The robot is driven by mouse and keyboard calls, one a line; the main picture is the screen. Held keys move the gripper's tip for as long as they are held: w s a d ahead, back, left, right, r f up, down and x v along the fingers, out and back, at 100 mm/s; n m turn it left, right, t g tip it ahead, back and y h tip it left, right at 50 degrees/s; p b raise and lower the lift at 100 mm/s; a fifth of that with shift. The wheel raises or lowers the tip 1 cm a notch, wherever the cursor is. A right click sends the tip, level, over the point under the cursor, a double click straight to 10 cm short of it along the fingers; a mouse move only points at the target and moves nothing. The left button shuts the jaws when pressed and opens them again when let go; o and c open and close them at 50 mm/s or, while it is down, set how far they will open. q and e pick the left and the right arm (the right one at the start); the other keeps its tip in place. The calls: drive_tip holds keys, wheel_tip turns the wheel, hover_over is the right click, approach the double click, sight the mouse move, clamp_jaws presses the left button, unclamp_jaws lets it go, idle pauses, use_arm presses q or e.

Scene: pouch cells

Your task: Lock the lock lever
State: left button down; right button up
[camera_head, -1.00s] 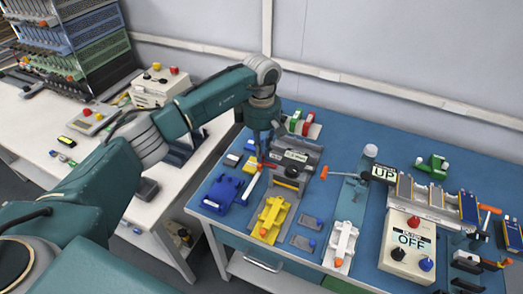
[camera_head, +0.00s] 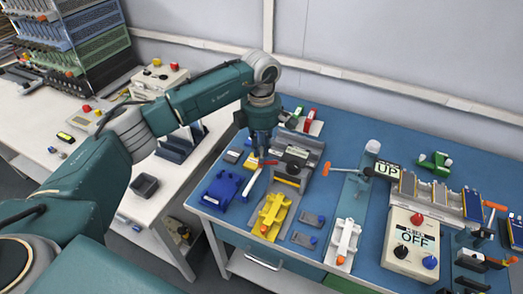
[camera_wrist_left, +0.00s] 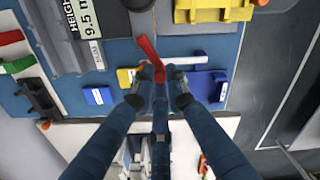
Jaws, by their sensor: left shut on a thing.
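A red lever (camera_wrist_left: 150,56) runs from the fixture down to between my left gripper's fingertips in the left wrist view. In the head view a small part of the red lever (camera_head: 269,162) shows just below the gripper. I take it as the lock lever. It belongs with the grey fixture (camera_head: 306,150) with a dark block. My left gripper (camera_head: 259,153) is shut on the lever's end; its fingers (camera_wrist_left: 158,84) stand on both sides of it in the wrist view. The lever's pivot is partly hidden in the head view. My right gripper is not in view.
A white bar (camera_head: 254,181) lies close beside the lever. A blue block (camera_head: 222,189) and a yellow fixture (camera_head: 270,215) stand nearby. A white fixture (camera_head: 344,240), an "UP" sign (camera_head: 387,170) and an "OFF" control box (camera_head: 410,247) stand farther right.

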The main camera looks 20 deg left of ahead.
use_arm(q)
drive_tip(key=shift+s+d+n+b, duration=0.35)
drive_tip(key=shift+d+n+b, duration=0.05)
drive_tip(key=shift+n, duration=0.95)
drive_tip(key=shift+s+d+n+b, duration=0.35)
drive_tip(key=shift+s+n+b, duration=0.05)
drive_tip(key=shift+n, duration=1)
drive_tip(key=shift+s+d+n+b, duration=0.35)
drive_tip(key=shift+d+n+b, duration=0.05)
drive_tip(key=shift+n, duration=0.95)
drive_tip(key=c, duration=1.7)
unclamp_jaws()
drive_tip(key=shift+d, duration=0.1)
drive_tip(key=shift+c, duration=0.2)
drive_tip(key=shift+r, duration=0.15)
wheel_tip(320, 180, up, 12)
